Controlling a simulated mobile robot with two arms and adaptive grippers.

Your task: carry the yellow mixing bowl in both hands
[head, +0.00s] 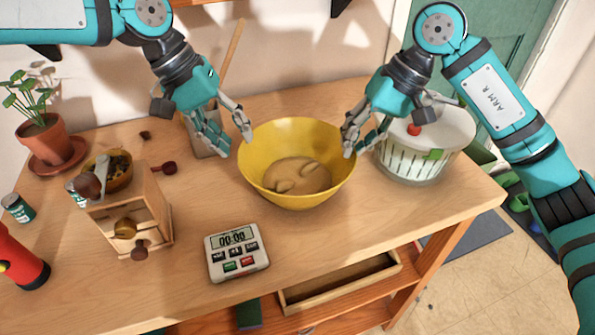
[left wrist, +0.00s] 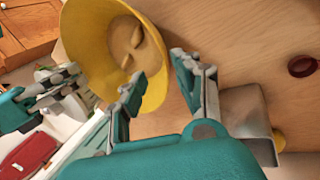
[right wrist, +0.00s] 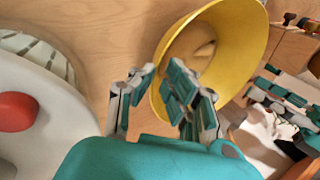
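The yellow mixing bowl (head: 255,165) stands upright on the wooden table with a lump of dough (head: 300,177) in it. My left gripper (head: 234,143) is open at the bowl's left rim. In the left wrist view its fingers (left wrist: 157,74) are apart, one over the bowl (left wrist: 85,45) and one outside it. My right gripper (head: 354,148) is at the right rim. In the right wrist view its fingers (right wrist: 158,82) are apart, with the bowl's rim (right wrist: 235,60) seen between them. Whether any finger touches the bowl is unclear.
A salad spinner (head: 425,150) stands close right of the bowl. A utensil pot (head: 205,142) is behind my left gripper. A kitchen timer (head: 236,252) lies in front, a coffee grinder (head: 130,215) and potted plant (head: 45,140) left.

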